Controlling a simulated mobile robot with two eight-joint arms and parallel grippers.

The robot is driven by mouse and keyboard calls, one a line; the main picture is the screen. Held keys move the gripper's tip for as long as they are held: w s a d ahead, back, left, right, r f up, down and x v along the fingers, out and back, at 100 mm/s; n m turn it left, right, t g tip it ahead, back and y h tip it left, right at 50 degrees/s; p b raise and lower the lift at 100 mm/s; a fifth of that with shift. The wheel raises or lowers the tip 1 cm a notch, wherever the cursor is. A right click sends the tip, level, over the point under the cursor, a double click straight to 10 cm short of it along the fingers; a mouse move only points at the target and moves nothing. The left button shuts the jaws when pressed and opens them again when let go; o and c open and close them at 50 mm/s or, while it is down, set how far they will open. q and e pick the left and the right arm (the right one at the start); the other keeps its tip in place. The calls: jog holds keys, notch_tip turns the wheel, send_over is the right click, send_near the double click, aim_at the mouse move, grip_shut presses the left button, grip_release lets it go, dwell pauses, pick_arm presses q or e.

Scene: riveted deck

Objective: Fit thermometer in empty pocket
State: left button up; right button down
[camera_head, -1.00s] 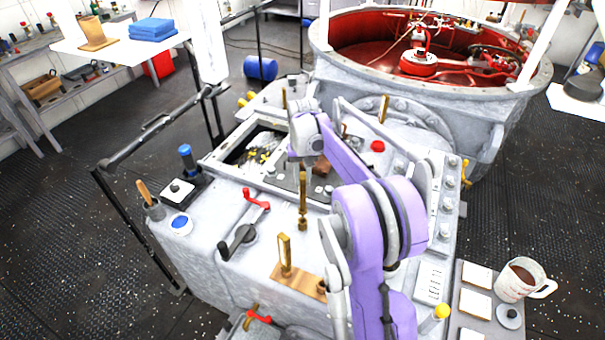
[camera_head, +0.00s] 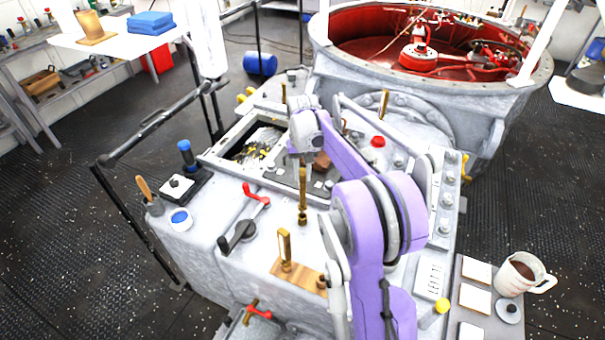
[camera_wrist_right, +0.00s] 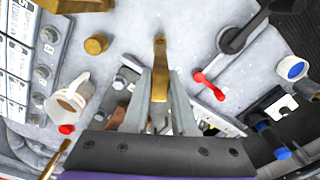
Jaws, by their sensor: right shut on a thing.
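My right gripper (camera_head: 303,158) is over the grey machine top (camera_head: 215,235). It is shut on a brass thermometer (camera_head: 302,200), which hangs upright below it. In the right wrist view the thermometer (camera_wrist_right: 160,72) sits between the two fingers. I cannot tell whether its lower end touches the surface. A round brass fitting (camera_wrist_right: 96,44), perhaps a pocket, lies left of it in that view; its opening is unclear. Another brass thermometer (camera_head: 285,247) stands on a wooden board (camera_head: 303,278) at the front. More brass uprights stand further back (camera_head: 283,94) and (camera_head: 384,103). My left gripper is out of view.
A red-handled crank (camera_head: 245,222) is left of the thermometer. A recessed opening (camera_head: 256,145) and a red knob (camera_head: 378,141) lie behind. A mug (camera_head: 518,273) stands at the right. A large red-lined vat (camera_head: 365,60) is behind. My purple arm hides part of the machine top.

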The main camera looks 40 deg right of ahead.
aim_at(302, 184)
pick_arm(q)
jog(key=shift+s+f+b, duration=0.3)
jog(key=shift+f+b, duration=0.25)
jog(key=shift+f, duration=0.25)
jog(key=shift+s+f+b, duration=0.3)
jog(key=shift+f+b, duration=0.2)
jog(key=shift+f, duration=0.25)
pick_arm(e)
jog(key=shift+f, duration=2.2)
jog(key=c, duration=0.6)
grip_release()
jog(key=shift+c, duration=0.2)
notch_tip(302, 184, up, 11)
jog(key=shift+f+p, duration=0.1)
jog(key=shift+p, duration=0.2)
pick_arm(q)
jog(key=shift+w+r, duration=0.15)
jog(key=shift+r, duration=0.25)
pick_arm(e)
jog(key=shift+a, duration=0.1)
